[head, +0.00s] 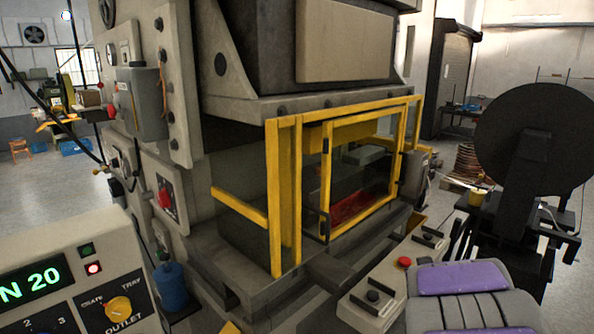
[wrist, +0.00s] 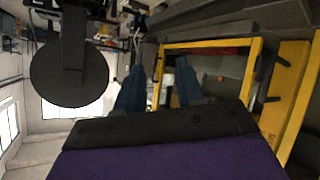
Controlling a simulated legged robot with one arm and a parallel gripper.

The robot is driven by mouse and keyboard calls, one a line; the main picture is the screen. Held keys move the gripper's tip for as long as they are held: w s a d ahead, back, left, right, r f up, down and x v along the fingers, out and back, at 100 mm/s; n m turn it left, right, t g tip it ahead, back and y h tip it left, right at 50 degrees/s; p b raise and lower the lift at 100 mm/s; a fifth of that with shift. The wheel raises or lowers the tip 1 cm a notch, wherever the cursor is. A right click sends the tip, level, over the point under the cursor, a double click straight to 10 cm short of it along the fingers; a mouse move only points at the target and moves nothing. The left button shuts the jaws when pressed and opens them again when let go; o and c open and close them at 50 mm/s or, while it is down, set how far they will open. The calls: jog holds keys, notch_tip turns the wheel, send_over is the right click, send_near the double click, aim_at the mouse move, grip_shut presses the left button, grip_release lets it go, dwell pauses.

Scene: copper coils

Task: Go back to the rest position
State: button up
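My gripper (wrist: 160,85) shows in the wrist view as two dark blue fingers standing apart. Nothing is held between them, and the gap shows part of the background. The dark, purple-backed body of my gripper fills the bottom of that view. In the wrist view the fingers point toward the yellow guard frame (wrist: 256,72), with no contact visible. In the head view I cannot make out the gripper fingers.
A large press (head: 245,190) with a yellow-framed guard door (head: 322,185) stands close ahead. A control panel (head: 85,270) is at lower left, a button box (head: 385,288) at lower right. A black disc (head: 535,110) stands at right, copper coils (head: 466,162) behind. Floor (head: 30,205) is open at left.

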jog(key=s+a+f+g+y+b, duration=0.1)
jog(key=s+a+f+g, duration=0.2)
jog(key=s, duration=1.1)
jog(key=s+a+f+g+y+b, duration=0.1)
jog(key=s+a+g, duration=0.5)
jog(key=s, duration=0.9)
jog(key=s+a+f+g+y+b, duration=0.1)
jog(key=s+a+f+g, duration=0.3)
jog(key=s+a, duration=0.4)
jog(key=s+f+b, duration=0.1)
jog(key=s, duration=0.6)
jog(key=shift+a+f+y+b, duration=0.2)
jog(key=shift+a+y+b, duration=0.15)
jog(key=shift+y, duration=0.05)
